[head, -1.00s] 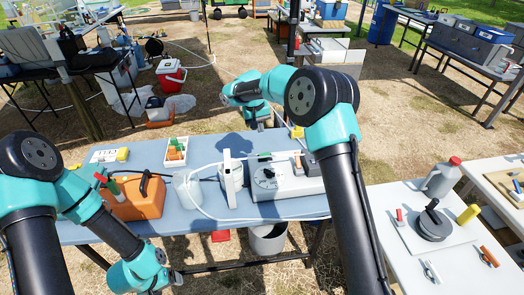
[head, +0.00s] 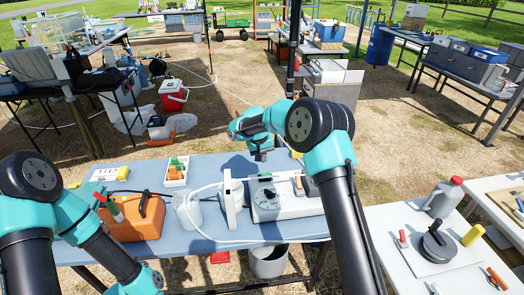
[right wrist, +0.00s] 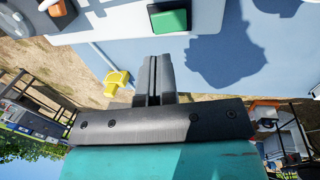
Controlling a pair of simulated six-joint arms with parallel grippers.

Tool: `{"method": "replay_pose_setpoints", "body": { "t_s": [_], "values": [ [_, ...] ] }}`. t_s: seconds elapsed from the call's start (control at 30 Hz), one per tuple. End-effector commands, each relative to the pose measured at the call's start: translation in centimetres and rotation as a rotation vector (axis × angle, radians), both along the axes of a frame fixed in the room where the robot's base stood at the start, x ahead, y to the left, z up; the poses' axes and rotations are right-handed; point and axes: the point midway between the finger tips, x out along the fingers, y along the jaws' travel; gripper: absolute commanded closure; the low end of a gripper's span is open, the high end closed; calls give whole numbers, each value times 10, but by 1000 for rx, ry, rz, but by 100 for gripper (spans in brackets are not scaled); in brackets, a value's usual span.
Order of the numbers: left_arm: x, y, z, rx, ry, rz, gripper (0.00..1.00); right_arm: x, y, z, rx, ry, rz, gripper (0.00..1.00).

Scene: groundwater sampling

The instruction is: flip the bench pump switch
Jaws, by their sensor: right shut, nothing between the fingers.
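The bench pump (head: 285,206) is a pale grey box with a round dial, on the blue-grey bench. In the right wrist view its body (right wrist: 120,22) runs along the top edge, with a green block (right wrist: 168,20) and an orange-and-black part (right wrist: 57,8) on it. I cannot tell which of these is the switch. My right gripper (head: 262,155) is just behind the pump, at the bench's far side. In the right wrist view its fingers (right wrist: 153,60) are together and empty, just short of the green block. My left gripper is below the frame; only its arm shows.
A white upright unit (head: 232,203), a translucent jug (head: 189,212) and an orange case (head: 135,218) stand left of the pump. A clear hose (head: 215,240) loops along the bench front. A vial rack (head: 177,171) sits behind. A white side table (head: 385,225) stands right.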

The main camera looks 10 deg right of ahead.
Motion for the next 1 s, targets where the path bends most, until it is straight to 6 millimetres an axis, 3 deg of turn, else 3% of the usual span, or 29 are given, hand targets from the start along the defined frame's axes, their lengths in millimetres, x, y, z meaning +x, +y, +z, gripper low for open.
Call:
{"method": "replay_pose_setpoints", "body": {
  "t_s": [0.2,0.43,1.0],
  "values": [
    [0,0,0,0,0,0,23,-1,-8,-38,-1,3,0,100],
    [0,0,0,0,0,0,23,-1,-13,-68,0,0,0,100],
    [0,0,0,0,0,0,23,-3,-19,-76,7,-1,-5,100]
  ]
}}
